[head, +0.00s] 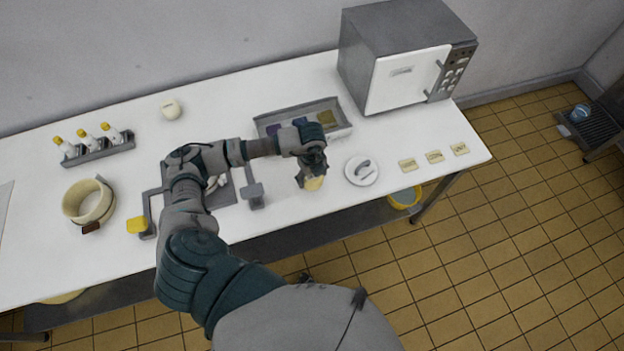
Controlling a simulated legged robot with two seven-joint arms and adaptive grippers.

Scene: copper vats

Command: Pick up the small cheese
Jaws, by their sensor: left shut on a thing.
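My left gripper (309,172) is over the front part of the white table, between the grey tray and the white plate. It points down and is shut on a small pale yellow piece (314,184), which looks like the small cheese. The fingers hide part of the piece, and I cannot tell whether it touches the table. My right gripper is not in view.
A white plate (361,171) with a grey item is just right of the gripper. A grey divided tray (270,122) lies behind it. A microwave (405,75) stands at back right. Several labelled cards (434,156) lie at right. A bottle rack (97,149) stands at left.

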